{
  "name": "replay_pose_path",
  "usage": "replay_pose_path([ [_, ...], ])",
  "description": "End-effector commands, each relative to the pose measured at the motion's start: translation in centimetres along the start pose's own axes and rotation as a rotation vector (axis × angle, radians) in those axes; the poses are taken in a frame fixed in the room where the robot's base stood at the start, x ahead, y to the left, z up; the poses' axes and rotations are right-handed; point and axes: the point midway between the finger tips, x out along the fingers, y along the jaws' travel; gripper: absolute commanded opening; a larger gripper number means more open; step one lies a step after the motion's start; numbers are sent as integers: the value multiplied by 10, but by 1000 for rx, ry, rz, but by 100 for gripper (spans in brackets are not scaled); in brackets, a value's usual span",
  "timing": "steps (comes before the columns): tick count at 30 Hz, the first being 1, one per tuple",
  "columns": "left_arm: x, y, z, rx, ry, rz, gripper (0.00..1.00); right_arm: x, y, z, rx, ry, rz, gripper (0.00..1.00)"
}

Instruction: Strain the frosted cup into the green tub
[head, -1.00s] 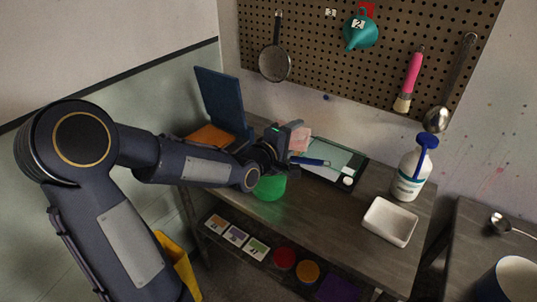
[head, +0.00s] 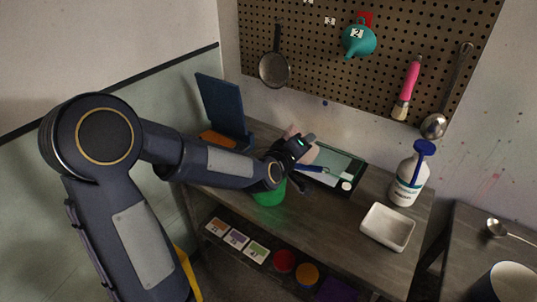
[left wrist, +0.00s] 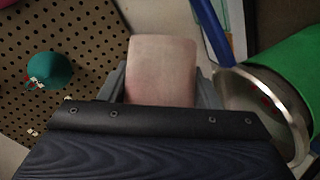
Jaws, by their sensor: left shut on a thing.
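The frosted cup (left wrist: 162,70), pinkish and cloudy, sits between the fingers of my left gripper (left wrist: 165,85) in the left wrist view. In the head view my left gripper (head: 298,148) is shut on it above the table, close to the green tub (head: 269,192). The cup (head: 291,130) is mostly hidden behind the gripper there. The green tub (left wrist: 295,62) shows at the right of the left wrist view, with a round metal rim (left wrist: 292,110) at its mouth and small red specks inside. I cannot tell whether anything is pouring. My right gripper is not in view.
A dark-framed tray (head: 345,165) and blue-handled tool (head: 312,168) lie behind the gripper. A blue panel (head: 222,108) stands left. Tools hang on the pegboard (head: 310,55).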

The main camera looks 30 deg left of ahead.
Motion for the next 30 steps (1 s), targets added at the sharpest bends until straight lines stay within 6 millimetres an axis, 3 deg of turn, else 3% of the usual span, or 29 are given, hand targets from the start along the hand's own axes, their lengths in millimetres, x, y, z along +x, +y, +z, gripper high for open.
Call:
replay_pose_path([
  [1,-3,8,-2,29,-1,-13,29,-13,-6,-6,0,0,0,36],
  [7,-4,11,-5,162,19,-68,29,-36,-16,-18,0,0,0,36],
  [11,0,4,4,300,33,-124,29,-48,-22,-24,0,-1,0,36],
  [17,1,16,9,438,56,-179,29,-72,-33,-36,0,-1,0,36],
  [21,9,9,26,584,78,-238,29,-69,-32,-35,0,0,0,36],
  [30,11,19,34,814,113,-335,29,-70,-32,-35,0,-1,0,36],
])
